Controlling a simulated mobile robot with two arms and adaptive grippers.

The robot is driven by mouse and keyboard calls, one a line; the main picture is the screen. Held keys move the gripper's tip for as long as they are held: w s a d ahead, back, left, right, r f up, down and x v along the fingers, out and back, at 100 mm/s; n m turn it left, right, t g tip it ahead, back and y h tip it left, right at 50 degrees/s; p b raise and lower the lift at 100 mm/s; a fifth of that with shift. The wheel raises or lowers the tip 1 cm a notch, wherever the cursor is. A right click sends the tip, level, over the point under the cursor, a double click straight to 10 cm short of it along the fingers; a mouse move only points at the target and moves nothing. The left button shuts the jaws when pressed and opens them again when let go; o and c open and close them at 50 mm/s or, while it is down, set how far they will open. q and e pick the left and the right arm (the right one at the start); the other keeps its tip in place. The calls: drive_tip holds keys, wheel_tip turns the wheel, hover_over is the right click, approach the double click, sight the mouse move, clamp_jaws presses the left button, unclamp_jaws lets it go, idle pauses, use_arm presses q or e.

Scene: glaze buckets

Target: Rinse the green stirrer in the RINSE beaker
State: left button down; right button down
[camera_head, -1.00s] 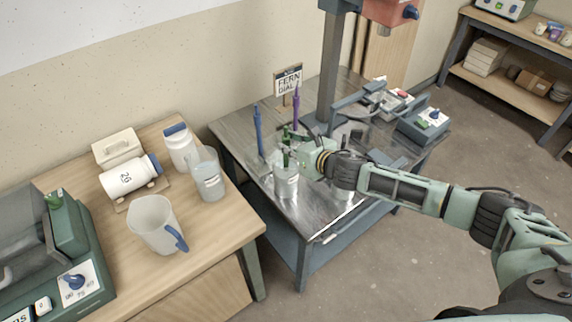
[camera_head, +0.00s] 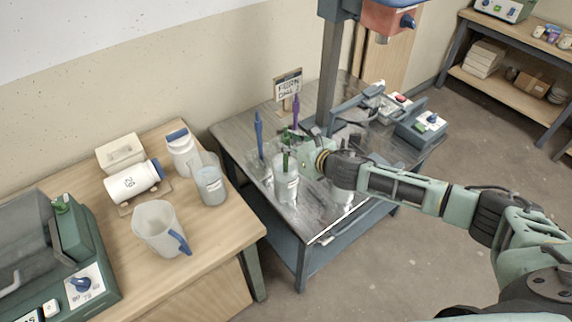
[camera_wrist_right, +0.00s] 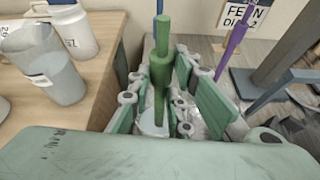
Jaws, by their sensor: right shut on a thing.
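The green stirrer (camera_head: 285,161) stands about upright over the metal table, with its lower part inside a clear beaker (camera_head: 286,188). The label on this beaker is too small to read. My right gripper (camera_head: 294,153) is shut on the green stirrer just above the beaker. My left gripper is not in view.
A blue stirrer (camera_head: 258,135) and a purple stirrer (camera_head: 295,110) stand near the beaker. A press column (camera_head: 330,80) rises behind. The wooden table at left holds a jug (camera_head: 158,228), a grey-filled beaker (camera_head: 211,186) and white bottles (camera_head: 132,181).

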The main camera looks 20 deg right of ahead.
drive_tip(key=shift+f, duration=0.15)
wheel_tip(320, 180, down, 3)
drive_tip(key=shift+r+b, duration=0.2)
drive_tip(key=shift+b, duration=0.8)
wheel_tip(320, 180, up, 3)
drive_tip(key=p, duration=0.3)
drive_tip(key=shift+f, duration=0.1)
